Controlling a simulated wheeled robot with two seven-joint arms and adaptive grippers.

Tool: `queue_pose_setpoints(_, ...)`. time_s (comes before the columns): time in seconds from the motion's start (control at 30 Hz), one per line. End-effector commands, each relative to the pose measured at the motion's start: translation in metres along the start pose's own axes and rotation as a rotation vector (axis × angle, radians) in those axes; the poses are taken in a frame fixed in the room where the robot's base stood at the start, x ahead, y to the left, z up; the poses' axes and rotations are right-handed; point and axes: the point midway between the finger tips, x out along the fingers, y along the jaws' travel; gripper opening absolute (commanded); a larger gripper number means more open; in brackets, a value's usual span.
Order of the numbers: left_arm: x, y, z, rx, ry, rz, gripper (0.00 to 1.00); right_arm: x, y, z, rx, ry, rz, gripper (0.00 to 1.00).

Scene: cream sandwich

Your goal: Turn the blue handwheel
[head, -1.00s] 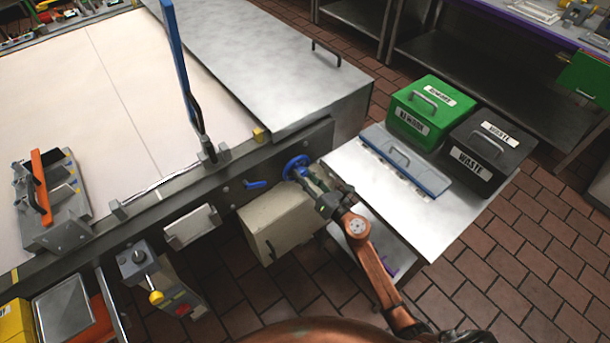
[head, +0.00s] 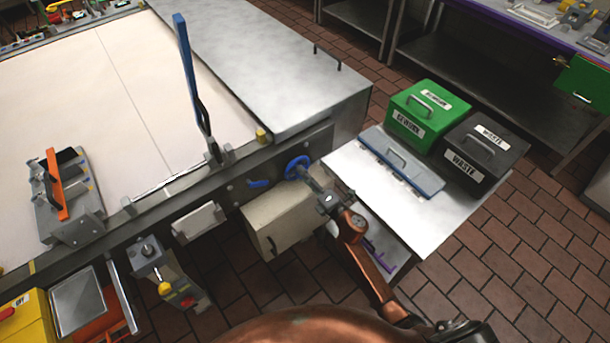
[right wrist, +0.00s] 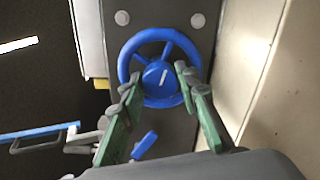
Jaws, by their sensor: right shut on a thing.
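The blue handwheel (head: 292,168) is mounted on the dark side rail of the big table, near its right end. In the right wrist view the blue handwheel (right wrist: 127,62) faces me, with a round hub and a white line on it. My right gripper (head: 308,181) reaches it from the front right. In the right wrist view the green fingers of my right gripper (right wrist: 157,76) are on either side of the hub, within the rim area, shut on the wheel. My left gripper is not in view.
A small blue lever (head: 258,184) sits left of the wheel, and a beige box (head: 278,222) hangs below.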

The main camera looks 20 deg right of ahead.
Motion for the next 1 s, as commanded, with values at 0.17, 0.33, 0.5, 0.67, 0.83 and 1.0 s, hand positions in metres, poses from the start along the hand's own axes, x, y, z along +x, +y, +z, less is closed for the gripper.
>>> queue_pose_setpoints(0.17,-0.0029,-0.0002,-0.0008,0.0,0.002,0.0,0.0,-0.0003,-0.0005,-0.0011,0.048,0.001,-0.001,0.05)
queue_pose_setpoints(0.33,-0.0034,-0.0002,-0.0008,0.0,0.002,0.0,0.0,-0.0004,-0.001,-0.0011,0.065,0.001,-0.001,0.05)
queue_pose_setpoints(0.5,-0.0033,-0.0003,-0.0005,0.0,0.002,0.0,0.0,-0.0004,-0.0013,-0.0012,0.067,0.001,-0.001,0.05)
queue_pose_setpoints(0.67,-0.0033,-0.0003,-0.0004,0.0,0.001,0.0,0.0,-0.0004,-0.0013,-0.0012,0.066,0.001,-0.001,0.05)
queue_pose_setpoints(0.83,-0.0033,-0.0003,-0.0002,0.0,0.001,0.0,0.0,-0.0003,-0.0011,-0.0009,0.065,0.001,-0.001,0.4)
queue_pose_setpoints(1.0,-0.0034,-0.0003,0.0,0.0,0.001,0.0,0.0,-0.0002,-0.0006,-0.0004,0.064,0.0,-0.001,0.47)
